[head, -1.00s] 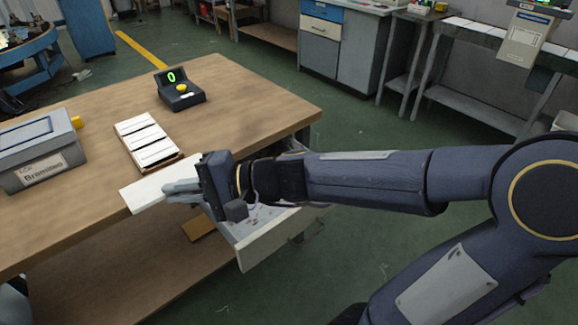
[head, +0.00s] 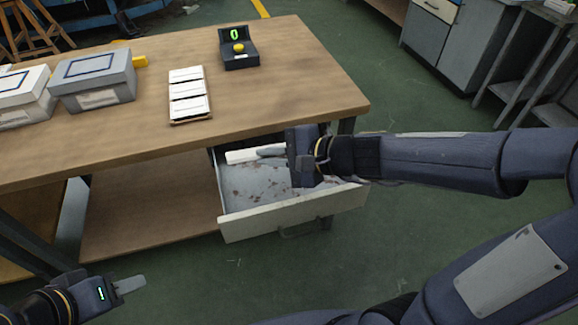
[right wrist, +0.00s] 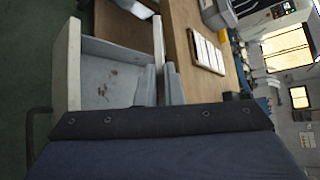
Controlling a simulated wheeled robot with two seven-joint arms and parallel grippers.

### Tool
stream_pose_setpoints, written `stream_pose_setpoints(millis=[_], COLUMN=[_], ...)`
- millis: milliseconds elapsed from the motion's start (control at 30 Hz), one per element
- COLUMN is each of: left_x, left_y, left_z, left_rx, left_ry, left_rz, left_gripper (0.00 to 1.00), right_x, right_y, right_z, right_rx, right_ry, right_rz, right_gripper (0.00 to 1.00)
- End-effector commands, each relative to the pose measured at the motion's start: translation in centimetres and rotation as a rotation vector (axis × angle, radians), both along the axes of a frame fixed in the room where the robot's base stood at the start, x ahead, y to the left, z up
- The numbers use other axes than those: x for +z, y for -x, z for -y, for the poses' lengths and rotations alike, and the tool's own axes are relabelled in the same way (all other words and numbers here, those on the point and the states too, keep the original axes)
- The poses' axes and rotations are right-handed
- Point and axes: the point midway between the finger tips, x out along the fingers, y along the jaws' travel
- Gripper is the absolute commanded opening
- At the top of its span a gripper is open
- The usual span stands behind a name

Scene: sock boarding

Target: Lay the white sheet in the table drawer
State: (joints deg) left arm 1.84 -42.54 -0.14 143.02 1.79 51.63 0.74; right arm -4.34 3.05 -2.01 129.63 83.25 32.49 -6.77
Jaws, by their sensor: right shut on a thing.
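The table drawer (head: 295,212) is pulled open below the tabletop's front edge. Its grey floor has brownish stains and looks bare. My right gripper (head: 268,152) is shut on the white sheet (head: 239,157), over the back part of the open drawer. The sheet looks narrow and nearly edge-on in the head view; I cannot tell whether it touches the drawer. In the right wrist view the sheet (right wrist: 158,42) stands out between the fingers, beside the drawer (right wrist: 73,65). My left gripper (head: 130,285) is low at the left, away from the drawer; its finger gap is unclear.
The table's front edge overhangs the drawer's back. The floor in front is clear.

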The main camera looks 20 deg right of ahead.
Motion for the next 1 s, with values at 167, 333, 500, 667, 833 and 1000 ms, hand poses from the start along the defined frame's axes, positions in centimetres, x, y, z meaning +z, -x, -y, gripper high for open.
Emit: stream_pose_setpoints(millis=[167,333,500,667,833,1000], left_x=[-1.1,-1.3,-1.6,-2.6,-2.7,-2.6], left_y=[0.0,0.0,0.0,0.0,0.0,0.0], left_z=[0.0,0.0,0.0,0.0,0.0,0.0], left_rx=[0.0,0.0,0.0,0.0,0.0,0.0], left_ry=[0.0,0.0,0.0,0.0,0.0,0.0], left_rz=[0.0,0.0,0.0,0.0,0.0,0.0], left_gripper=[0.36,0.36,0.36,0.36,0.36,0.36], right_x=[-3.6,-5.2,-6.4,-8.9,-9.4,-9.3], right_y=[-1.9,-2.8,-3.3,-3.4,-3.4,-3.4], right_z=[2.6,3.8,4.6,4.7,4.7,4.7], right_rx=[-0.002,0.0,0.0,0.002,0.001,0.001], right_ry=[0.0,-0.001,-0.001,-0.001,0.0,0.0], right_rz=[-0.006,-0.001,-0.002,-0.002,0.002,0.002], right_gripper=[0.0,0.0,0.0,0.0,0.0,0.0])
